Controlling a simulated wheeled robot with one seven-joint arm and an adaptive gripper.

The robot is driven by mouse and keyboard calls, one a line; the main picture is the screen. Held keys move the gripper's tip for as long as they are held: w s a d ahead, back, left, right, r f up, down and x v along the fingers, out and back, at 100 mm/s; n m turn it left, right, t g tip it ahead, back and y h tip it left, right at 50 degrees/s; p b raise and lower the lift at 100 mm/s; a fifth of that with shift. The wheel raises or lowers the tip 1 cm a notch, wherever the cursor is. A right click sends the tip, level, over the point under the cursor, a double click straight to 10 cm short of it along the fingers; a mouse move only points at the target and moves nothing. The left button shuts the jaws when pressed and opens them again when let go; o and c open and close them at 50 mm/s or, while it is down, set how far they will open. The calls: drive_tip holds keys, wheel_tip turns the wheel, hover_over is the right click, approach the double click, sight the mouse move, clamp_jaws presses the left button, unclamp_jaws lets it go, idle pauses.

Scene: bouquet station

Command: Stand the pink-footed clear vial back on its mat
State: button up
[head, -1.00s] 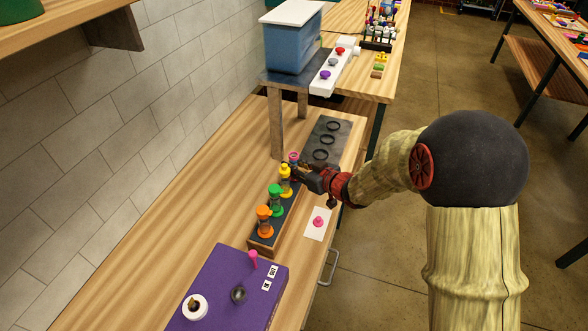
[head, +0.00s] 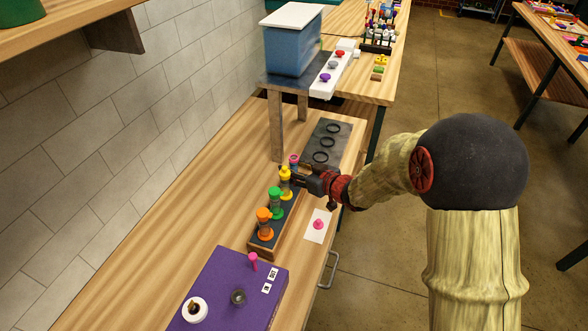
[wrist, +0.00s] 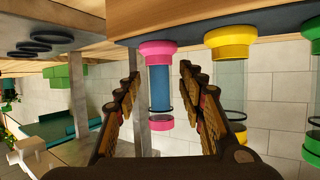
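A pink-footed vial (head: 294,159) stands upright at the far end of a wooden block (head: 258,249) with a dark top. In the wrist view, which appears upside down, the vial (wrist: 159,88) has pink ends and a see-through, bluish middle. My gripper (wrist: 160,78) is open, with one finger on each side of the vial and gaps showing. I cannot tell how deep the vial sits between them. In the head view my gripper (head: 296,172) partly hides the vial.
Yellow (head: 285,175), green (head: 275,195) and orange (head: 263,216) vials stand along the same block, yellow closest to my gripper. A dark plate with rings (head: 326,143) lies beyond. A purple box (head: 215,278) is nearer. The table is clear to the left.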

drive_tip(key=s+d+r+m+h+p, duration=0.1)
drive_tip(key=s+d+r+m+h, duration=0.3)
drive_tip(key=s+d+r, duration=0.55)
drive_tip(key=s+d+r+m+h+p, duration=0.15)
drive_tip(key=s+d+r+h, duration=0.45)
drive_tip(key=d, duration=0.7)
drive_tip(key=s+a+r+m+g, duration=0.1)
drive_tip(key=s+g, duration=0.1)
drive_tip(key=s, duration=0.9)
drive_tip(key=s+a+r+m+g+y, duration=0.1)
drive_tip(key=s+a+r+g, duration=0.1)
drive_tip(key=s, duration=0.9)
drive_tip(key=shift+s+g, duration=0.3)
